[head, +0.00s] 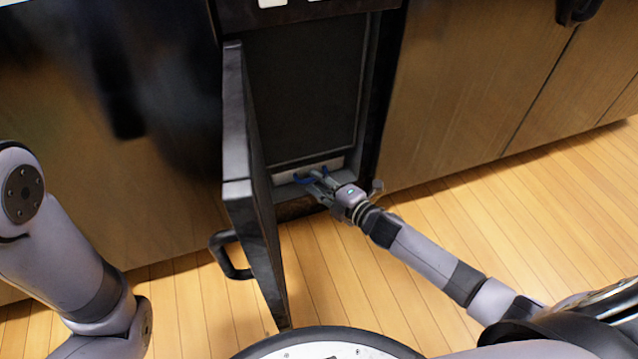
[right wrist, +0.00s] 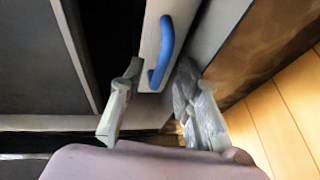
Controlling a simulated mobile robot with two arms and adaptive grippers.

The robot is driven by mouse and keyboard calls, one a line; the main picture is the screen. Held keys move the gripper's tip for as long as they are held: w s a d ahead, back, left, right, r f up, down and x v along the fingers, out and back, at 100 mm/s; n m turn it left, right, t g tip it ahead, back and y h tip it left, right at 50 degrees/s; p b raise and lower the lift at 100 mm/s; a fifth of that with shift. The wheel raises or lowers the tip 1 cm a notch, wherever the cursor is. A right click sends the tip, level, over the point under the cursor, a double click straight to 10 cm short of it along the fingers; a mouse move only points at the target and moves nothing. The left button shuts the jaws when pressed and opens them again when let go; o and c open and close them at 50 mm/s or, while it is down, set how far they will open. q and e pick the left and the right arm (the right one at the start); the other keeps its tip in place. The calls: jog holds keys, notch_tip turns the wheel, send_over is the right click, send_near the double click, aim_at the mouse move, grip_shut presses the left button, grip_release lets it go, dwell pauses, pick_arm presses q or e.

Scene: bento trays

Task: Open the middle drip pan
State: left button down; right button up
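A light drip pan front (head: 328,165) sits low inside an open dark cabinet, and it also shows in the right wrist view (right wrist: 150,40). It carries a blue handle (right wrist: 164,45), which is partly behind the gripper in the head view. My right gripper (head: 314,180) is in front of the pan at the bottom of the opening. In the right wrist view its two fingers (right wrist: 160,72) are apart, one on each side of the handle's line. I cannot tell if either finger touches it. My left gripper is out of view.
The dark door (head: 240,140) stands open to the left of my right gripper, with its black handle (head: 229,256) facing left. A dark panel (head: 305,90) fills the cabinet above the pan. Wooden cabinets (head: 470,90) stand to the right. The wooden floor (head: 345,275) in front is clear.

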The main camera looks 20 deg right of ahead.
jog(key=shift+c, duration=0.4)
grip_shut()
dwell(0.4)
